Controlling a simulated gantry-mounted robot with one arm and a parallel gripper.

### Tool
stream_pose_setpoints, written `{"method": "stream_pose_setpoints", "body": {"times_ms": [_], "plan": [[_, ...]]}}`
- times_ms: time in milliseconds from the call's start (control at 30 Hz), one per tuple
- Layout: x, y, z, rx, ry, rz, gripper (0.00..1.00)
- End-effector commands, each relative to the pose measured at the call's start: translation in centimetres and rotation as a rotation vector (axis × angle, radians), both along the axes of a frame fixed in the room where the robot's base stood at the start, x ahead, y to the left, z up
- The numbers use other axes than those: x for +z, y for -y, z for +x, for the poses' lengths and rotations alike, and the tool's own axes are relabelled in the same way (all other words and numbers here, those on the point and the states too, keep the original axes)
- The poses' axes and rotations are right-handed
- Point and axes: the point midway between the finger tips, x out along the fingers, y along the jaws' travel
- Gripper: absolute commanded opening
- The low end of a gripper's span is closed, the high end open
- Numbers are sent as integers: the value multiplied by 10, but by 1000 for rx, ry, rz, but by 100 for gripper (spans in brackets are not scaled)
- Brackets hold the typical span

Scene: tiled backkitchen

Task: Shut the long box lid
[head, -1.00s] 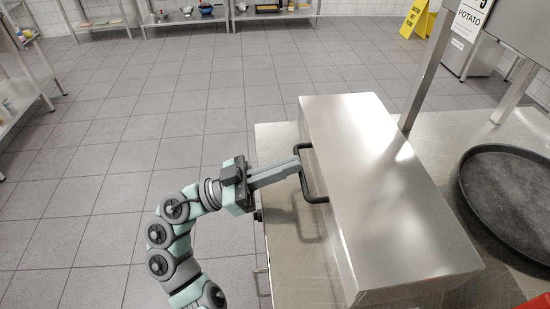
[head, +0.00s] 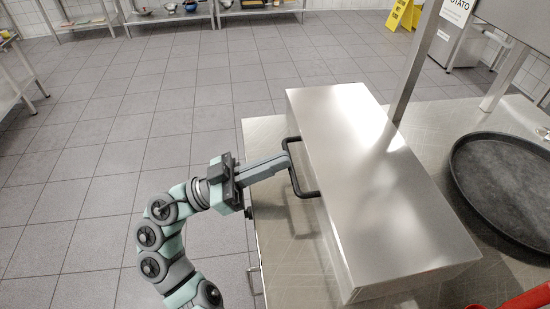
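The long box (head: 345,262) is a shiny steel case standing on the metal counter. Its long lid (head: 380,185) lies flat on top and looks down, with no gap that I can make out. A black bar handle (head: 298,172) sticks out from the left side of the box. My gripper (head: 286,160) reaches in from the left, with its grey fingertips at the handle's upper part. The fingers look close together, but whether they grip the handle or only touch it cannot be told from here.
The steel counter (head: 288,222) bears the box. A round black tray (head: 505,185) lies to the right of it, and a red object (head: 530,298) shows at the lower right corner. A counter post (head: 418,60) rises behind the box. The tiled floor at left is open.

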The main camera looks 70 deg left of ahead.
Motion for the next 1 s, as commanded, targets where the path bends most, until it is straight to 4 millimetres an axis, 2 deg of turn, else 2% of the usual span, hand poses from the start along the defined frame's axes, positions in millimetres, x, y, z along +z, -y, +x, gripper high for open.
{"method": "stream_pose_setpoints", "body": {"times_ms": [33,167,200,400,600,767,1000], "plan": [[-6,-3,0,1,-24,-8,0],[25,-3,-9,-10,-1,8,0],[25,-4,-15,-10,5,4,0],[-12,-9,-45,-9,13,-1,0],[-37,-13,-64,-8,15,4,0],[-45,-13,-70,-8,16,9,0],[-46,-13,-71,-8,16,12,0]]}}
